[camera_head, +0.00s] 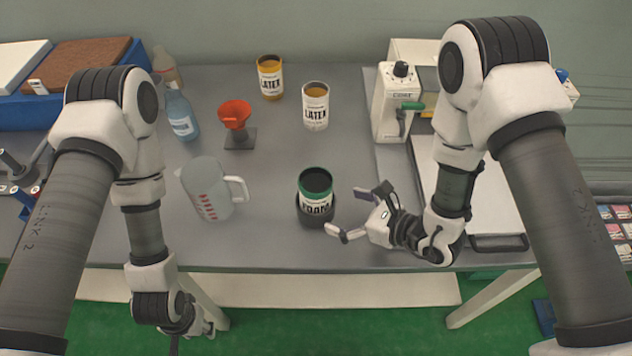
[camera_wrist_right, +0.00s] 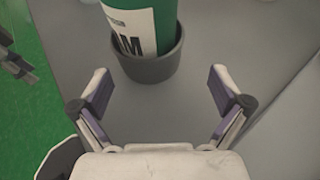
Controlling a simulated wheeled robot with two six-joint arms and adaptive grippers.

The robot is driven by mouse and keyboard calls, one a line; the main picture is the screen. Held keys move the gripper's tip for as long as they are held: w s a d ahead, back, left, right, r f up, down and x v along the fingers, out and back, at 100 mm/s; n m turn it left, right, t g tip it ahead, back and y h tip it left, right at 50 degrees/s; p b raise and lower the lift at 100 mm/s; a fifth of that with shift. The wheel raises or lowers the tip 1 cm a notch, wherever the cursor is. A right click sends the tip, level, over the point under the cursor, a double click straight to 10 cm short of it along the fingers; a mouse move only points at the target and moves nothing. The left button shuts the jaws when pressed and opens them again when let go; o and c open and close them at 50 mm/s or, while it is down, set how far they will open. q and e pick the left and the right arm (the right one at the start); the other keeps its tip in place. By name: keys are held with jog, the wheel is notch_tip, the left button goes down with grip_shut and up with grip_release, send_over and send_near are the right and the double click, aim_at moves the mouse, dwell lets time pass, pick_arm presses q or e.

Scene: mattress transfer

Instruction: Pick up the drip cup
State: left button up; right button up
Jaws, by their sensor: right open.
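The drip cup (camera_head: 316,217) is a short dark grey cup on the grey table, near the front edge. A green and white can marked FOAM (camera_head: 315,187) stands upright inside it. In the right wrist view the drip cup (camera_wrist_right: 150,68) is ahead of the fingers, with the FOAM can (camera_wrist_right: 160,20) in it. My right gripper (camera_head: 345,211) is open and empty, just right of the cup. In its wrist view the gripper (camera_wrist_right: 160,75) has bare table between its fingers. My left gripper (camera_head: 190,325) hangs low before the table's front edge, and its jaws are unclear.
A clear measuring jug (camera_head: 205,188) stands left of the cup. An orange funnel (camera_head: 235,115), a blue bottle (camera_head: 181,112) and two LATEX cans (camera_head: 270,78) (camera_head: 315,107) stand further back. A white machine (camera_head: 397,100) is at the right.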

aim_at(330, 211)
jog(key=shift+w+a, duration=0.1)
jog(key=shift+a, duration=0.35)
jog(key=a, duration=0.1)
jog(key=a+p, duration=0.2)
jog(key=shift+w+a+f, duration=0.1)
jog(key=shift+w+f, duration=0.05)
jog(key=shift+f, duration=0.1)
jog(key=shift+w+a+f+p, duration=0.35)
jog(key=shift+w+a+f, duration=0.7)
jog(key=shift+w, duration=0.15)
jog(key=shift+s+d+r, duration=0.1)
jog(key=shift+s+r, duration=0.05)
jog(key=shift+s, duration=0.05)
jog(key=shift+c, duration=1.1)
pick_arm(q)
jog(key=r, duration=0.1)
jog(key=s+r, duration=0.1)
jog(key=r, duration=0.1)
jog(key=shift+r, duration=0.1)
pick_arm(e)
jog(key=c, duration=1)
